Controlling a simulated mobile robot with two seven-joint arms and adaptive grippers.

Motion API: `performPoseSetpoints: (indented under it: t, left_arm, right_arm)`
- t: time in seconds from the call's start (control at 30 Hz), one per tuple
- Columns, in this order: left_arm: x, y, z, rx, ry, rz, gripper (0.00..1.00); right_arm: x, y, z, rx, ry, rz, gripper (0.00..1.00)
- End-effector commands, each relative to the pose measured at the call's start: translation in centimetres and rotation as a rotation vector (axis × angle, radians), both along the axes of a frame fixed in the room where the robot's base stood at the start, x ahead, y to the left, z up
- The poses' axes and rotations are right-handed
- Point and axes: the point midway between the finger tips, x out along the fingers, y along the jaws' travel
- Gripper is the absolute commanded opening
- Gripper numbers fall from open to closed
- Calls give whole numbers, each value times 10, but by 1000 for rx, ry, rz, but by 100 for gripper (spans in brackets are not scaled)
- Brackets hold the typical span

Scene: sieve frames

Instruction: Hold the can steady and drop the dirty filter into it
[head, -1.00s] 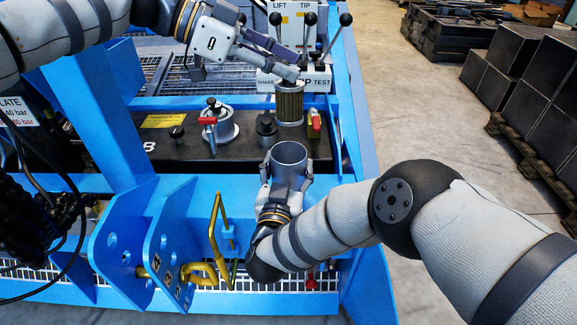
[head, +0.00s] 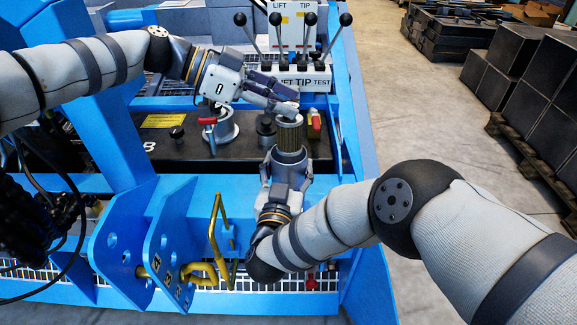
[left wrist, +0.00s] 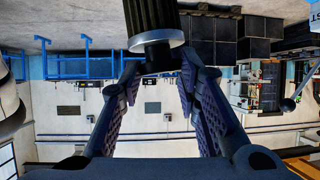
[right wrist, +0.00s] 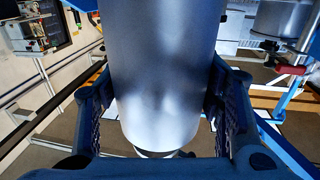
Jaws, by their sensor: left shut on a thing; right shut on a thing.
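The dirty filter (head: 289,136), a pleated brownish cylinder, hangs upright from my left gripper (head: 286,107). In the left wrist view the fingers are shut on the dark neck beyond its silver end cap (left wrist: 157,42). The silver can (head: 290,168) stands upright directly below, held around its sides by my right gripper (head: 287,163). The right wrist view shows the can (right wrist: 165,80) between both fingers. The filter's lower end is hidden at the can's mouth and looks to be just inside the rim. The can's interior is hidden.
The lever panel (head: 303,78) stands behind my left gripper. A yellow bent bar (head: 217,230) rises at front left.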

Motion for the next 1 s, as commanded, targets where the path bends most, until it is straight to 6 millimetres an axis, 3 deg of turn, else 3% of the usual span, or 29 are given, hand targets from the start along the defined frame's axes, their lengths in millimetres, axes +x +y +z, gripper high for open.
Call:
performPoseSetpoints:
  t: [0.3,0.6,0.63,0.73,1.0]
  left_arm:
    - [0,0,-21,-1,0,1,0]
    - [0,0,-24,-1,-1,1,0]
    - [0,0,-24,-1,-1,1,32]
    - [0,0,-24,-1,-1,1,54]
    - [0,0,-24,0,0,1,54]
  right_arm:
    - [0,0,0,0,0,0,0]
    - [0,0,0,0,0,0,0]
    - [0,0,0,0,0,0,0]
    - [0,0,0,0,0,0,0]
    - [0,0,0,0,0,0,0]
